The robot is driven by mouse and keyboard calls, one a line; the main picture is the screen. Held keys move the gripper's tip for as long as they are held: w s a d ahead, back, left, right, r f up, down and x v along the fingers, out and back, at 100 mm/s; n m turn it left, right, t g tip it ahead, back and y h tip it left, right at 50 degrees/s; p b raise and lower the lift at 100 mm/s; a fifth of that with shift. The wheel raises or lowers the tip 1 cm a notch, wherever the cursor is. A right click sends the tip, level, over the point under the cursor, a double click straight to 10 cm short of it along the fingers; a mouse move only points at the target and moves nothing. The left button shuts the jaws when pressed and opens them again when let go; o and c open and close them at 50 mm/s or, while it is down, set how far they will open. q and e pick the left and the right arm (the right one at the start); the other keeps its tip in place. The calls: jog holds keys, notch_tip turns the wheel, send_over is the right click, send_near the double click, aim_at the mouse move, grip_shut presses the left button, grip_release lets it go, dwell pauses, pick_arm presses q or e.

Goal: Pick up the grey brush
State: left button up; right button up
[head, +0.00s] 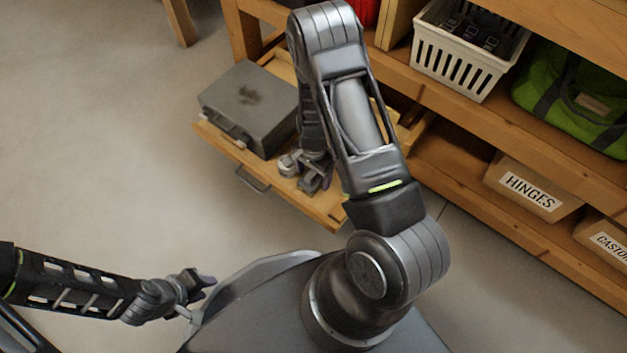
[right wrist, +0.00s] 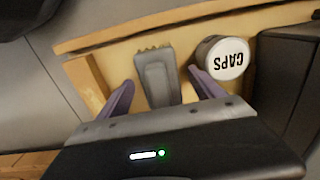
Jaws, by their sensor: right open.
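The grey brush (right wrist: 157,72) lies in the open drawer, its toothed end toward the drawer's wall in the right wrist view. My right gripper (right wrist: 160,84) is open, with one purple finger on each side of the brush. I cannot tell whether the fingers touch it. In the head view my right gripper (head: 318,176) is down in the drawer, partly hidden by my arm, and the brush is hard to make out there. My left gripper (head: 200,288) is at the lower left, away from the drawer; its jaw opening is unclear.
A jar labelled CAPS (right wrist: 222,58) stands close beside one right finger. A grey case (head: 250,105) fills the left part of the drawer (head: 222,142). Shelves with a white basket (head: 465,60), a green bag (head: 575,105) and a HINGES box (head: 530,188) stand right.

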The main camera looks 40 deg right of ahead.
jog(key=shift+f, duration=0.65)
jog(key=shift+r, duration=0.1)
jog(key=shift+c, duration=0.3)
jog(key=c, duration=1.5)
